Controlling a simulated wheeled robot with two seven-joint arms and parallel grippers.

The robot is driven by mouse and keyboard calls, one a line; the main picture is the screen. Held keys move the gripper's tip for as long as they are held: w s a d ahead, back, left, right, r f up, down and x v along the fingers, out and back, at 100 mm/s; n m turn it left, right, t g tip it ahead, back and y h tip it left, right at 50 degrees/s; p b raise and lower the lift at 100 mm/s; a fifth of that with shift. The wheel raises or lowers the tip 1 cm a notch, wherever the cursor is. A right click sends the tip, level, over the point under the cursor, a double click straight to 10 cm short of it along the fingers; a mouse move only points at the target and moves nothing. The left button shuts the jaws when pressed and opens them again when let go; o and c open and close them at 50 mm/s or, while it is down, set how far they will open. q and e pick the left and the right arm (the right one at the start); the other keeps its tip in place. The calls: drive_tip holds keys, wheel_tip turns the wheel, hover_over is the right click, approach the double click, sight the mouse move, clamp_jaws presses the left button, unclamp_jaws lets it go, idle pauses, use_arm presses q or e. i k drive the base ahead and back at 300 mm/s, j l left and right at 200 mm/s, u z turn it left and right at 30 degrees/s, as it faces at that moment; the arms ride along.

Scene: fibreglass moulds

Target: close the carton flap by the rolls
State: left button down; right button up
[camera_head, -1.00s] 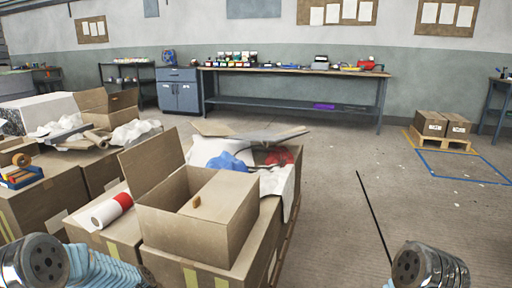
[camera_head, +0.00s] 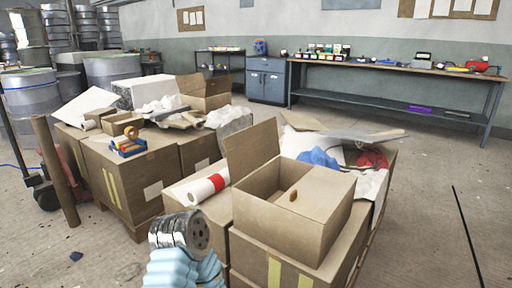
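The open carton (camera_head: 312,218) stands on top of larger boxes in front of me. One flap (camera_head: 252,148) stands up at its left side. A white roll with a red band (camera_head: 203,187) lies to the left of the carton, beside the raised flap. The other arm is out of view.
Another stack of boxes (camera_head: 122,178) with a tape dispenser (camera_head: 128,143) stands to the left. Rubbish and a flat sheet lie behind the carton.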

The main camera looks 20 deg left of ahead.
sight(246, 149)
drive_tip(key=j+z, duration=0.15)
drive_tip(key=j, duration=0.4)
drive_tip(key=j+z, duration=0.15)
drive_tip(key=j, duration=0.35)
drive_tip(key=j+z, duration=0.15)
drive_tip(key=j, duration=0.4)
drive_tip(key=j+z, duration=0.15)
drive_tip(key=j, duration=0.4)
drive_tip(key=k+j+z, duration=0.15)
drive_tip(key=j, duration=0.4)
drive_tip(key=j+z, duration=0.15)
drive_tip(key=j, duration=0.35)
drive_tip(key=k+j+z, duration=0.15)
drive_tip(key=j, duration=0.35)
